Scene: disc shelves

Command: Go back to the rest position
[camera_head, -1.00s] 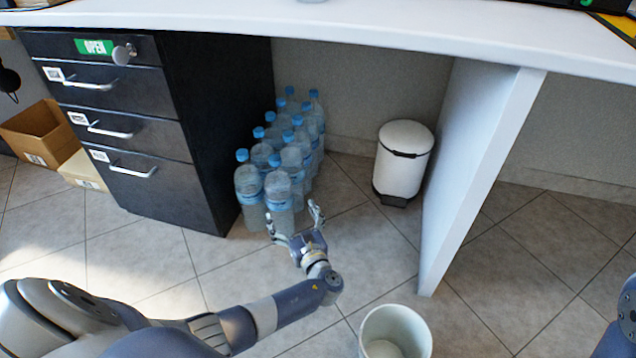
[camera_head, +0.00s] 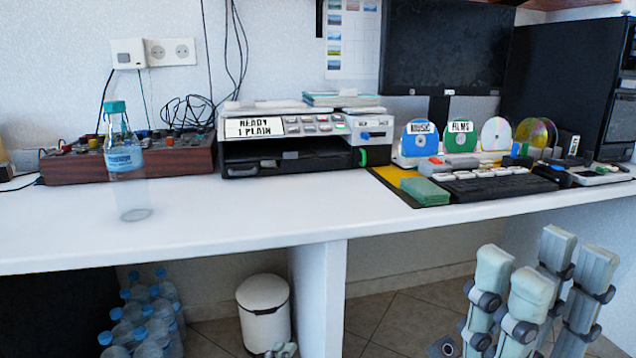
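My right gripper (camera_head: 543,268) is large in the head view at the lower right. Its grey fingers point up in front of the desk's front edge. They stand apart with nothing between them, so it is open and empty. Only small grey tips of my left gripper (camera_head: 282,349) show at the bottom edge, in front of the white bin. The rest of it is out of the picture, and its opening cannot be made out.
A white desk (camera_head: 300,215) spans the view. On it stand a clear bottle (camera_head: 124,160), a black-and-white device (camera_head: 290,155), discs (camera_head: 420,138) and a keyboard (camera_head: 500,186). Below are bottles (camera_head: 150,320), a white bin (camera_head: 263,310) and a desk panel (camera_head: 318,290).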

